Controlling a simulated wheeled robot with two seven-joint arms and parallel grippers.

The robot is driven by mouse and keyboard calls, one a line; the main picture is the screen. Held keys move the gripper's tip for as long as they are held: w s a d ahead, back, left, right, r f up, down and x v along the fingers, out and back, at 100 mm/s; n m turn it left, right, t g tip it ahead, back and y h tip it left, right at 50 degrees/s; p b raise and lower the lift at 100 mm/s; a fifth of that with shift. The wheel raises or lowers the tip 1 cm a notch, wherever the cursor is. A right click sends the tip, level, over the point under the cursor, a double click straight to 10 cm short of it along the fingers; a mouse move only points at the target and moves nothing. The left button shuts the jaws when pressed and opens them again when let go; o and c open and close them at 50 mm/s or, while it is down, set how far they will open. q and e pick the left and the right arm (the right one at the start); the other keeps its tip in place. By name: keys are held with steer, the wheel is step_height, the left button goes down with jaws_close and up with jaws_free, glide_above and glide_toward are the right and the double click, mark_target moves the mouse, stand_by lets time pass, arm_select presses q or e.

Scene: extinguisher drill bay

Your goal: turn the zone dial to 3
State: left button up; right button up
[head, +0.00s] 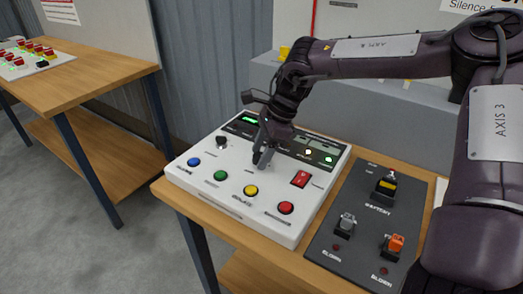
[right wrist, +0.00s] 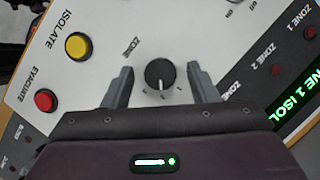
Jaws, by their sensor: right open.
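The black zone dial (right wrist: 160,74) sits on the white panel, between the two fingers of my right gripper (right wrist: 160,70) in the right wrist view. The fingers are apart, with a gap on each side of the dial. The dial's white pointer line points toward the gripper body; small marks around it are too small to read surely. In the head view my right gripper (head: 263,158) is low over the middle of the white panel (head: 213,183) and hides the dial. My left gripper is not in view.
A lit green display (right wrist: 300,98) reads part of "ZONE 1 ISOL". A dark switch panel (head: 350,228) lies right.

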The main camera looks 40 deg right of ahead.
steer(key=shift+c, duration=0.4)
steer(key=c, duration=0.9)
steer(key=shift+f+m+b, duration=0.1)
steer(key=shift+m+b, duration=0.5)
steer(key=shift+b, duration=0.15)
steer(key=m+t+h+b, duration=0.1)
steer(key=m+b, duration=0.1)
steer(key=m, duration=0.1)
steer(key=m+t+b, duration=0.1)
steer(key=m+b, duration=0.1)
steer(key=m, duration=0.1)
steer(key=shift+s+a+h, duration=0.1)
steer(key=shift+s+h, duration=0.05)
steer(key=shift+h, duration=0.25)
arm_select(q)
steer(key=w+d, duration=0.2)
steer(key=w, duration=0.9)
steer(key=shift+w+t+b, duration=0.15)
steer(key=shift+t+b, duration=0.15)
steer(key=shift+b, duration=0.15)
arm_select(e)
steer(key=shift+m+h, duration=0.4)
steer(key=shift+m, duration=0.5)
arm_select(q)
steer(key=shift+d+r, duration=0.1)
arm_select(e)
steer(key=o, duration=1)
steer(key=shift+r, duration=0.2)
